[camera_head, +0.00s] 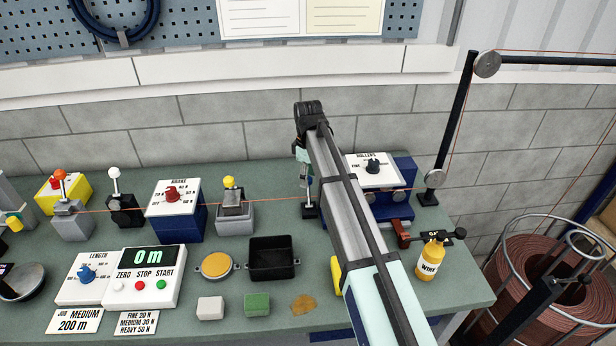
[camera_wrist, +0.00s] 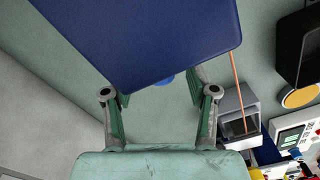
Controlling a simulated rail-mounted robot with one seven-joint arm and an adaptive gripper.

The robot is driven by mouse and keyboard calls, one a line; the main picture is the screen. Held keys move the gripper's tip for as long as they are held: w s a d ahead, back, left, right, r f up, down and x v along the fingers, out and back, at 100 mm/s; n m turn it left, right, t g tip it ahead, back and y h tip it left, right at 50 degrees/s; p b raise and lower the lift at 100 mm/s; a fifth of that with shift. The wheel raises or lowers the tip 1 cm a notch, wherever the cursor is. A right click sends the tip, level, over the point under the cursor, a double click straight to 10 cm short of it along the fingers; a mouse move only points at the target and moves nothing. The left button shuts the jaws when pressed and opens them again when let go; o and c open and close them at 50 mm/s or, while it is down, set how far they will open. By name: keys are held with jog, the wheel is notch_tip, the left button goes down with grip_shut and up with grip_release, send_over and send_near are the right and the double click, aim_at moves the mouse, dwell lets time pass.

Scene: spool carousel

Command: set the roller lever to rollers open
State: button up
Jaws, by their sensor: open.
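The rollers unit (camera_head: 374,170) is a blue box with a white top marked ROLLERS and a black knob (camera_head: 373,166) on it. It stands at the back right of the bench, partly hidden by my arm in the head view. No separate roller lever shows clearly there. In the wrist view a large blue box face (camera_wrist: 150,35) fills the top. A small round blue part (camera_wrist: 165,81) shows at its lower edge, between my fingers. My gripper (camera_wrist: 160,105) is open, with nothing between its pads. In the head view my gripper (camera_head: 303,160) is left of the rollers unit.
A red line (camera_head: 270,201) runs across the bench. A grey housing with a yellow-balled lever (camera_head: 234,210) and a black tray (camera_head: 272,258) lie left of my arm. A yellow WIRE bottle (camera_head: 431,258) stands right. Bare bench lies behind the tray.

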jog(key=shift+f, duration=0.85)
grip_shut()
jog(key=shift+s, duration=0.1)
